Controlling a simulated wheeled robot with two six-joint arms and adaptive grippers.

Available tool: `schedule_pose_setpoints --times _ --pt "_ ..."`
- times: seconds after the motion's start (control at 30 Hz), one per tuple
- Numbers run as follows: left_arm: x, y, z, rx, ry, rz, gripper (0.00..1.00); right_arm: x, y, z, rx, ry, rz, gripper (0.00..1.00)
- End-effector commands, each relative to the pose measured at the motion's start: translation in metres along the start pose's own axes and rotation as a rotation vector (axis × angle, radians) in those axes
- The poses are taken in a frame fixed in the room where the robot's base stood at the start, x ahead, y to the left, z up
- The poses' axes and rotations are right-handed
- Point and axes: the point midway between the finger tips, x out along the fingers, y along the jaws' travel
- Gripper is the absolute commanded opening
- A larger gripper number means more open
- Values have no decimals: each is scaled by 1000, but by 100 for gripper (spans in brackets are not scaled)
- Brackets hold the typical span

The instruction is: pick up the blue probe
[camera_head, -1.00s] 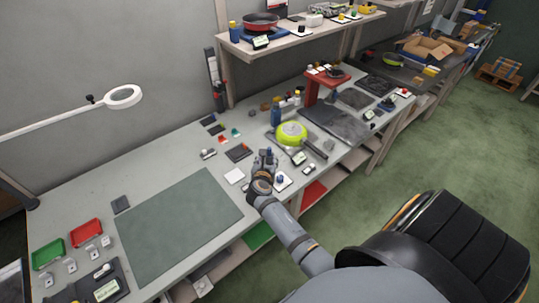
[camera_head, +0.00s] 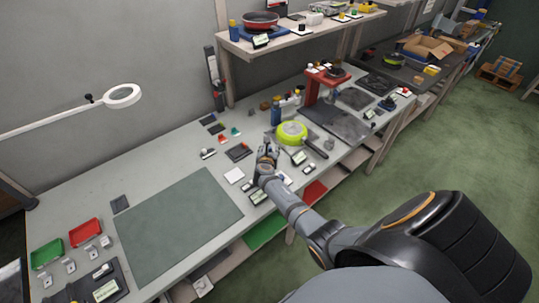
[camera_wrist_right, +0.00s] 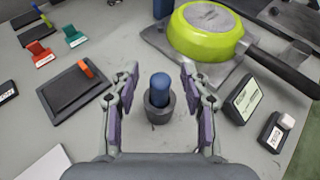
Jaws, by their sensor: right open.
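The blue probe (camera_wrist_right: 161,88) stands upright in a dark round holder (camera_wrist_right: 159,107) in the right wrist view. My right gripper (camera_wrist_right: 160,82) is open, with one finger on each side of the probe and a gap to it on both sides. In the head view my right gripper (camera_head: 268,151) is over the bench just in front of the green pan, and it hides the probe there. My left gripper does not show.
An upturned green pan (camera_wrist_right: 207,28) lies on a grey plate just beyond, its dark handle pointing right. A small display box (camera_wrist_right: 244,99) stands to the right. A dark pad with an orange piece (camera_wrist_right: 86,68) lies to the left. A green mat (camera_head: 180,222) covers clear bench.

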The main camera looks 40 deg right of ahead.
Motion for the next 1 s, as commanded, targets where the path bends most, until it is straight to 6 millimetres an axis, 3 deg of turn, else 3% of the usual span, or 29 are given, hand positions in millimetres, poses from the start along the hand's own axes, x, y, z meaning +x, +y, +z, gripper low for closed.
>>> schedule_pose_setpoints --times 0.07,0.4,0.77,1.0 --pt "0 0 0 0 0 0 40 0 0 0 0 0 0 46" --pt "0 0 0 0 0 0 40 -1 0 0 0 0 0 0" --pt "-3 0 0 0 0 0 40 -3 0 5 0 -1 1 0" --pt "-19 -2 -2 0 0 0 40 -23 0 54 2 -3 2 0"
